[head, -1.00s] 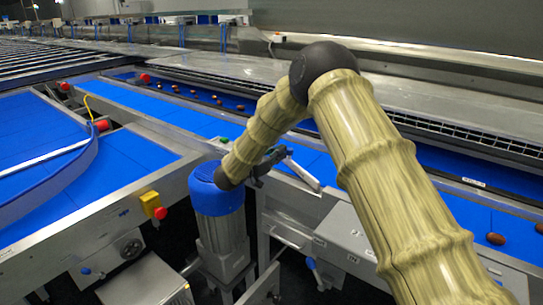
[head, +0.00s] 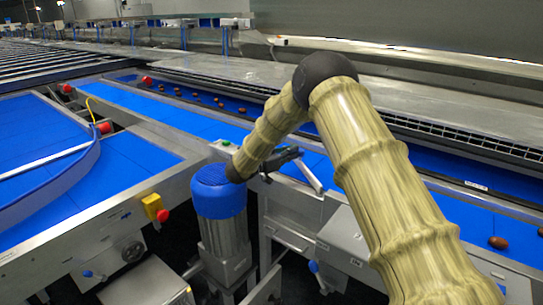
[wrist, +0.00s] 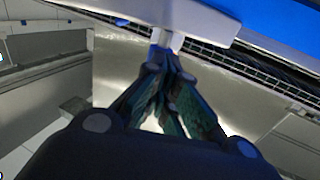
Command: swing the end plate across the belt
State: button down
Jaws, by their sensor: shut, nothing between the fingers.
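The end plate (head: 310,176) is a narrow pale bar at the near edge of the blue belt (head: 230,131), slanting from upper left to lower right in the head view. In the wrist view the plate (wrist: 190,14) crosses the top, with a short pale post (wrist: 167,40) below it. My gripper (head: 297,152) is beside the plate's upper end. In the wrist view its fingers (wrist: 166,62) are together, with nothing held between them. Their tips are close to the post; I cannot tell whether they touch it.
A blue-capped motor (head: 218,192) stands below my forearm. A yellow box with a red button (head: 155,208) is on the left frame. A curved blue guide (head: 75,180) lies over the left belt.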

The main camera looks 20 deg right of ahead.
jog(key=d, duration=0.3)
jog(key=shift+a, duration=0.1)
